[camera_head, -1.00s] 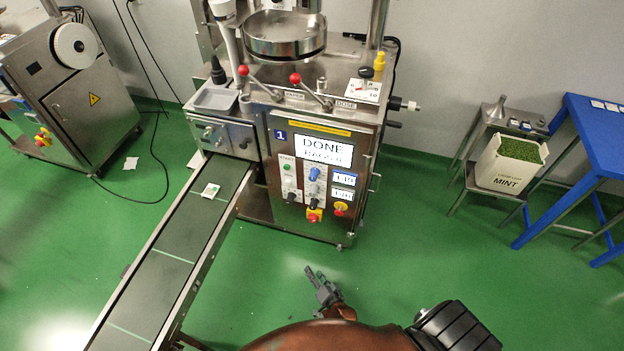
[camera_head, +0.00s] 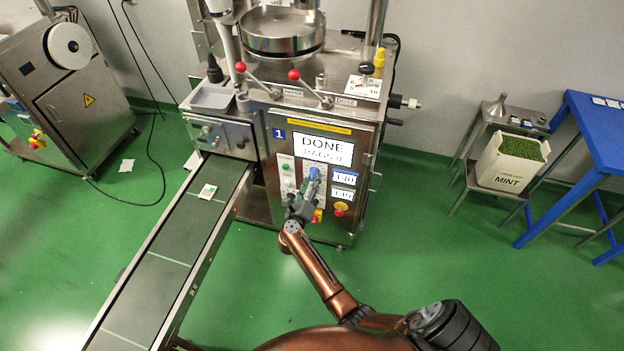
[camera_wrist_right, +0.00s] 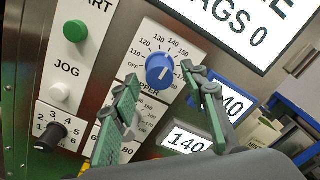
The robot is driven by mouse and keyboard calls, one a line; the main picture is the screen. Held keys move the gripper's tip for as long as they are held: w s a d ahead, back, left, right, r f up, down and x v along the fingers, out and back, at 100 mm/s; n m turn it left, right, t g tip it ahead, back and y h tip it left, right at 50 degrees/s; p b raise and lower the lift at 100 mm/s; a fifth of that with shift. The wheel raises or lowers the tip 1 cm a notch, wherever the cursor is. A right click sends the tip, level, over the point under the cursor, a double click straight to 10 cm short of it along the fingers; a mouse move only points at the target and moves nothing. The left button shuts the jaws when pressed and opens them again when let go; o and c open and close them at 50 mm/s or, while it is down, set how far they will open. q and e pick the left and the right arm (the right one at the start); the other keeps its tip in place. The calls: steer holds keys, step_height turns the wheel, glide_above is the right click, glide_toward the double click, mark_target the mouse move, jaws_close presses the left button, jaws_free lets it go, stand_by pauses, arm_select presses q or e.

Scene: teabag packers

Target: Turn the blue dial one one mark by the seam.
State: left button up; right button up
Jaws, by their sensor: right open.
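The blue dial (camera_wrist_right: 160,69) sits on a white scale plate on the machine's front panel; the scale reads OFF and 110 to 150 or beyond. A pale line shows on its face; I cannot tell its exact mark. In the head view the dial (camera_head: 314,173) shows just above my right gripper (camera_head: 308,187). In the wrist view my right gripper (camera_wrist_right: 162,76) is open, its green fingers to the lower left and right of the dial, its tips close to it. Contact cannot be told. The fingers partly hide the lettering below. My left gripper is not in view.
The screen (camera_head: 324,148) reads DONE. A green START button (camera_wrist_right: 75,31), a white JOG button (camera_wrist_right: 60,92) and a black knob (camera_wrist_right: 48,137) are left of the dial. A conveyor (camera_head: 170,255) runs to the lower left.

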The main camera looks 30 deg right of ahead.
steer(key=shift+x, duration=1)
jaws_close()
